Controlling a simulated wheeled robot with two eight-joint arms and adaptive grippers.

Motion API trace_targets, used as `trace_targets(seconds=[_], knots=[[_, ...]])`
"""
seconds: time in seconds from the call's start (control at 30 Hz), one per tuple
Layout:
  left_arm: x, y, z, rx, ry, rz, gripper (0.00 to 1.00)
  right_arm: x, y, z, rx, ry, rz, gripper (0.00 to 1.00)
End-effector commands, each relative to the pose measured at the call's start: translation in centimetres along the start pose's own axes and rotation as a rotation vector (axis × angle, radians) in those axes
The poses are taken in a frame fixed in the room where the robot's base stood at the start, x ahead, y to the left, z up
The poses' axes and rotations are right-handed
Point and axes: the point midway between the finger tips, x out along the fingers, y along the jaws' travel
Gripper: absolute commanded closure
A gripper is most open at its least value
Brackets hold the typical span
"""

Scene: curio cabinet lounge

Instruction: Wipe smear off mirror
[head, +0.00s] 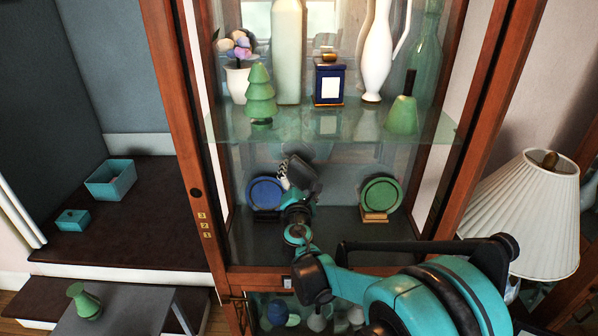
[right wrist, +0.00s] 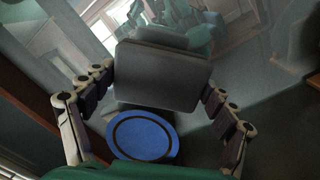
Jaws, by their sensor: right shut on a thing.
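My right gripper (head: 293,188) reaches through the front of the curio cabinet, below the glass shelf. It is shut on a dark grey block-like pad (head: 304,173), which also shows between the fingers in the right wrist view (right wrist: 160,80). The pad is close to the mirror (head: 338,180) at the cabinet's back; I cannot tell if it touches. The mirror (right wrist: 265,60) reflects the room and teal parts of my body. I cannot make out a distinct smear; the pad and gripper hide part of the mirror. My left gripper is not in view.
A blue plate (head: 264,193) stands left of the gripper, and a green plate (head: 381,194) on a stand to its right. The glass shelf (head: 290,128) above holds vases and ornaments. Wooden posts (head: 180,110) frame the opening. A lamp (head: 528,190) stands at right.

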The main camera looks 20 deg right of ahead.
Motion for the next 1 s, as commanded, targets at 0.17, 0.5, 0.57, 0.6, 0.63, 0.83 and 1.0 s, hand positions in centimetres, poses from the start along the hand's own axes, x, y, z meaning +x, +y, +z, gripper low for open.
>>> trace_targets(seconds=[0.17,0.5,0.57,0.6,0.63,0.83,1.0], knots=[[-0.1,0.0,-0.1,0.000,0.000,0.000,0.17,-1.3,0.0,0.0,0.000,0.000,0.000,0.61],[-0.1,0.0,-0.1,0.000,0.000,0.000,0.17,-1.5,0.0,0.0,0.000,0.000,0.000,0.61],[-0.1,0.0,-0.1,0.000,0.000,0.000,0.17,-1.6,0.0,0.0,0.000,0.000,0.000,0.61],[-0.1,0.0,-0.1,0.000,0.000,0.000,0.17,-1.8,0.0,0.0,0.000,0.000,0.000,0.61],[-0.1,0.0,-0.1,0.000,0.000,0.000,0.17,-2.0,0.0,0.0,0.000,0.000,0.001,0.61],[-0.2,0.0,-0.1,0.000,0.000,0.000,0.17,-3.9,0.1,0.0,0.000,0.001,0.001,0.61],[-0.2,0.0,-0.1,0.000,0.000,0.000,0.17,-4.5,0.0,0.0,0.000,0.000,0.000,0.61]])
